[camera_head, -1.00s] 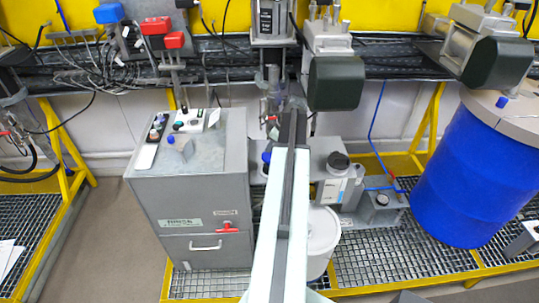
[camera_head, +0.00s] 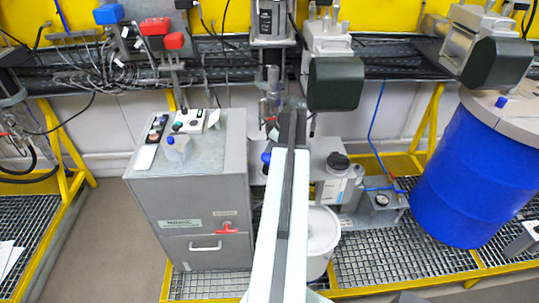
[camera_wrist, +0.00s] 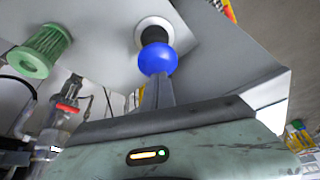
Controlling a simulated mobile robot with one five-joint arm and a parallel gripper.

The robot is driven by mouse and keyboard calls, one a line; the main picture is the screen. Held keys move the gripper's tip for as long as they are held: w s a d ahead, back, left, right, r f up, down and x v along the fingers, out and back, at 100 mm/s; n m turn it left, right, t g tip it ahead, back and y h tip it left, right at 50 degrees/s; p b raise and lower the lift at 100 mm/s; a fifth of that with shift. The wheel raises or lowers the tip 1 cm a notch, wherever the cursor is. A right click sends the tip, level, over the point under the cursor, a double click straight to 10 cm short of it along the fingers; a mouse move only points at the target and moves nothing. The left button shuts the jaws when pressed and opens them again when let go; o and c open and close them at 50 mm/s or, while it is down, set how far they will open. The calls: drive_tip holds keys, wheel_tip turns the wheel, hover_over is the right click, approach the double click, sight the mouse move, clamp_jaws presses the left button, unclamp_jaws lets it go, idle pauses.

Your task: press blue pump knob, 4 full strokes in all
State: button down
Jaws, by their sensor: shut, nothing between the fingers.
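In the wrist view the blue round knob (camera_wrist: 157,58) stands in front of a round white collar on a pale grey surface. My gripper (camera_wrist: 158,80) is shut and empty. Its dark fingertips meet the knob's lower edge in the picture; I cannot tell whether they press on it or stop just short. In the head view a small blue knob (camera_head: 266,157) shows just left of my arm, beside the grey cabinet.
A grey cabinet (camera_head: 190,205) with switches on top stands left of my arm. A blue drum (camera_head: 475,180) stands at the right. A motor (camera_head: 335,82) hangs just right of my arm's far end. The wrist view shows a green ribbed part (camera_wrist: 42,50) and a red valve handle (camera_wrist: 68,107).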

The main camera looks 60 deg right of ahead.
sight(270, 155)
idle(0.5)
drive_tip(key=shift+f+b, duration=2.2)
drive_tip(key=shift+r, duration=0.2)
wheel_tip(270, 155, up, 4)
drive_tip(key=p, duration=0.4)
drive_tip(key=shift+r+p, duration=0.1)
drive_tip(key=shift+p, duration=0.2)
drive_tip(key=shift+f, duration=0.25)
